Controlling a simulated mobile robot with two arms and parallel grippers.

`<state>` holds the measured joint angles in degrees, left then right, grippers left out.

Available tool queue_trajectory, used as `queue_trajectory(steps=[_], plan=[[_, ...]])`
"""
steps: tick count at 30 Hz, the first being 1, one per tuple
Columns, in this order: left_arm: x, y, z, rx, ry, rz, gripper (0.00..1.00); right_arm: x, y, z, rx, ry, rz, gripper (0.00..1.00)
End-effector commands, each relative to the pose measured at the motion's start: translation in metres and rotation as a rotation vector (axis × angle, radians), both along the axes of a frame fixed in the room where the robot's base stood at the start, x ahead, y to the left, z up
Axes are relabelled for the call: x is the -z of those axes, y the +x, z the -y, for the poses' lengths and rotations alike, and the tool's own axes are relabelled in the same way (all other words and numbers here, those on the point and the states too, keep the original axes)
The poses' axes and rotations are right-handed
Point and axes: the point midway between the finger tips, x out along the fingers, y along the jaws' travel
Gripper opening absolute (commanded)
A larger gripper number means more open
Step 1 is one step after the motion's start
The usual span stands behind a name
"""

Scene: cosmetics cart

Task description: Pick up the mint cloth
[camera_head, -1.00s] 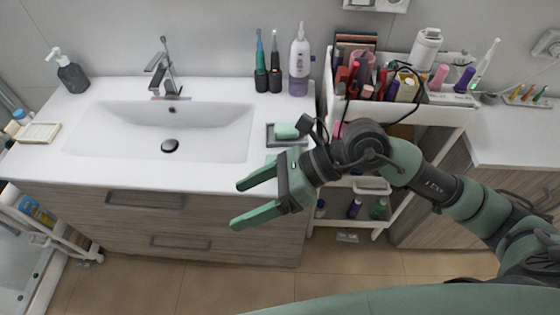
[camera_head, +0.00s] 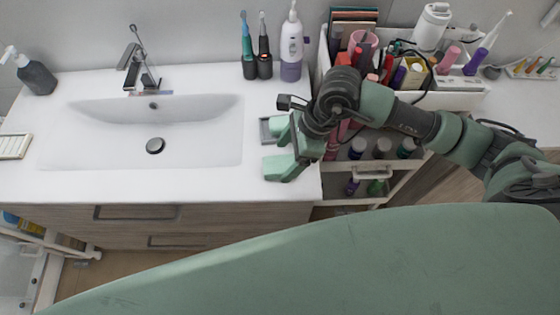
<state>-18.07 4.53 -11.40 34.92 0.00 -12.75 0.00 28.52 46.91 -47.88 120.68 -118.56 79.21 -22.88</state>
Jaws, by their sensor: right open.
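My right gripper (camera_head: 278,150) is over the right end of the white sink counter, beside the grey dish (camera_head: 266,131). Its mint-green fingers are spread apart and point down and left toward the counter. I cannot make out the mint cloth apart from the similarly coloured fingers; it may be hidden behind or between them. The dish is partly covered by the gripper. I see nothing held between the fingers. My left gripper is not in view.
The white basin (camera_head: 200,140) lies left of the gripper. Two electric toothbrushes (camera_head: 256,62) and a white and purple bottle (camera_head: 291,45) stand behind it. A crowded white cart (camera_head: 350,180) is at the right. The counter's front edge is close below the gripper.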

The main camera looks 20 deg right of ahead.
Motion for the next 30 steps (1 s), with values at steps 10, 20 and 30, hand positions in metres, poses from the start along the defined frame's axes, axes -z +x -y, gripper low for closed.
queue_trajectory(steps=[10, 20, 30], plan=[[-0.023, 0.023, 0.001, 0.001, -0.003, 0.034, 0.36, 0.036, 0.002, -0.014, 0.001, 0.001, -0.001, 0.76], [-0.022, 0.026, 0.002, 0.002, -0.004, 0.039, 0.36, 0.037, 0.003, -0.014, 0.000, 0.001, 0.000, 0.40], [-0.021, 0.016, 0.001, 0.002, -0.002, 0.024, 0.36, 0.036, 0.003, -0.013, 0.000, 0.001, 0.000, 0.11]])
